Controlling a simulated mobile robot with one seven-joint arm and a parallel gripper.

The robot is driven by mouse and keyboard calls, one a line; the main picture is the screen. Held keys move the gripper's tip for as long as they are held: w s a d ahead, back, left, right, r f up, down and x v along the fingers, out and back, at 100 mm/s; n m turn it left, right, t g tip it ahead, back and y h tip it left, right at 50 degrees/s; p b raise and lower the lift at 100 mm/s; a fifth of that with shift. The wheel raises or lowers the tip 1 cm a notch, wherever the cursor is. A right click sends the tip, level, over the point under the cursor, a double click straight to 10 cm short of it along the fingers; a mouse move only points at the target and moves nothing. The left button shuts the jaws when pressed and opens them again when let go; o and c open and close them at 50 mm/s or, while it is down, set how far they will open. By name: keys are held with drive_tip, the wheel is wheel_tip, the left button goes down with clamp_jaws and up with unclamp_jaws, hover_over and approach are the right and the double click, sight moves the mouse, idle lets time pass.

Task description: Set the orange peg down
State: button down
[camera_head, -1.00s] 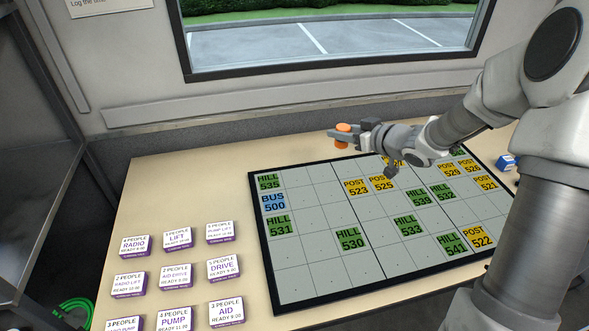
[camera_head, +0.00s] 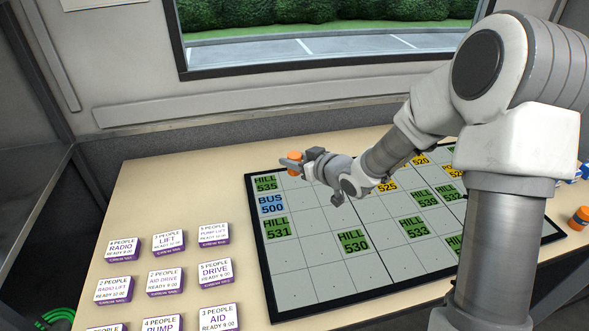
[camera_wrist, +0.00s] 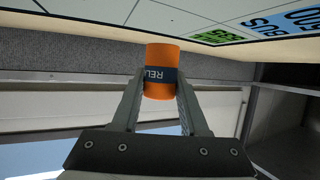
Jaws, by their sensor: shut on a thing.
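The orange peg (camera_head: 292,161) is an orange cylinder with a dark blue band; its lettering is partly readable in the wrist view (camera_wrist: 161,57). My gripper (camera_head: 294,165) is shut on it, one finger on each side of the band in the wrist view (camera_wrist: 160,85). In the head view the peg appears over the far left part of the board (camera_head: 318,283), near the green HILL 535 tile (camera_head: 265,184). I cannot tell its exact height above the board.
The blue BUS 500 tile (camera_head: 271,204) and HILL 531 tile (camera_head: 274,227) line the board's left column. Several white and purple cards, such as LIFT (camera_head: 168,241), stand on the bare table at left. Another orange and blue cylinder (camera_head: 579,218) stands at right.

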drive_tip(key=shift+f, duration=1)
drive_tip(key=shift+f+b, duration=0.25)
drive_tip(key=shift+b, duration=0.1)
drive_tip(key=shift+c, duration=2.1)
unclamp_jaws()
drive_tip(key=shift+r, duration=0.1)
drive_tip(key=shift+r, duration=0.1)
